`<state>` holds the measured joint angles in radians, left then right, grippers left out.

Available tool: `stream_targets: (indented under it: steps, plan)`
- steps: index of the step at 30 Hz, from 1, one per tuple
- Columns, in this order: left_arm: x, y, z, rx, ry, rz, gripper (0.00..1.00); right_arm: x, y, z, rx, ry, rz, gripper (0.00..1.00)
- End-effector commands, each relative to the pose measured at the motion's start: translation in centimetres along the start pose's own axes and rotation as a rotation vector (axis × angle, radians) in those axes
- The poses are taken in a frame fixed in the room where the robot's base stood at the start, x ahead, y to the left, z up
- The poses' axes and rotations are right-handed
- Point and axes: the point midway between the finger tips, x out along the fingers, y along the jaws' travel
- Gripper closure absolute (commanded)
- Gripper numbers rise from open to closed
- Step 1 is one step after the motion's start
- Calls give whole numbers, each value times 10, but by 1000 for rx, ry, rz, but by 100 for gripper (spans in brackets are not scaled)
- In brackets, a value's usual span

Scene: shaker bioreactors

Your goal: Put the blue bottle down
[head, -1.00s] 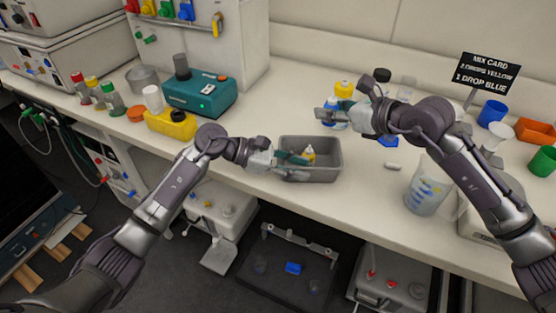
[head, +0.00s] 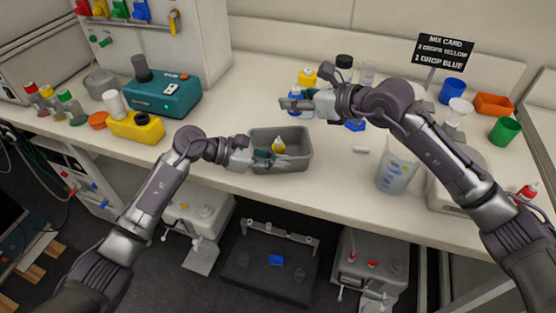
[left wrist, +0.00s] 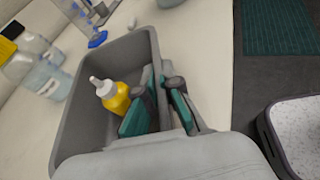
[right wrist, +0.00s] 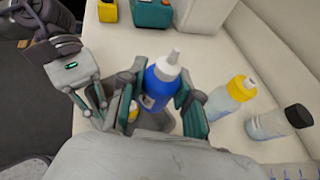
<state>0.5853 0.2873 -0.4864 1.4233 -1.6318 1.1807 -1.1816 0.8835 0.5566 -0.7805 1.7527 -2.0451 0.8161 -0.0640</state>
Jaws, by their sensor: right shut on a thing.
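The blue bottle (right wrist: 160,88) with a white nozzle is upright between the fingers of my right gripper (right wrist: 157,105), which is shut on it. In the head view the bottle (head: 294,112) is partly hidden by the right gripper (head: 297,104), behind the grey bin. My left gripper (head: 266,155) is at the bin's front left. In the left wrist view its fingers (left wrist: 158,105) are on either side of the bin wall; how tightly they close is unclear. A yellow bottle (left wrist: 112,97) with a white nozzle stands inside the grey bin (left wrist: 72,115).
A yellow-capped bottle (right wrist: 235,95) and a black-capped bottle (right wrist: 280,122) stand near the right gripper. A beaker (head: 396,170) is on the bench at right. A teal device (head: 165,95) and yellow block (head: 136,126) are at left. Bare bench lies left of the bin.

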Motion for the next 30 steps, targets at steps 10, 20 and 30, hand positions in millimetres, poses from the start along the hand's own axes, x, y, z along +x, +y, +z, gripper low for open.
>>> stream_targets:
  steps: [10,20,30]
  plan:
    - [0,0,0,0,0,0,100,6,11,26,-82,22,194,95]
    - [0,0,0,0,-1,1,100,15,22,18,-134,-1,320,95]
    - [0,0,0,0,-1,0,100,30,21,-18,-137,-3,317,95]
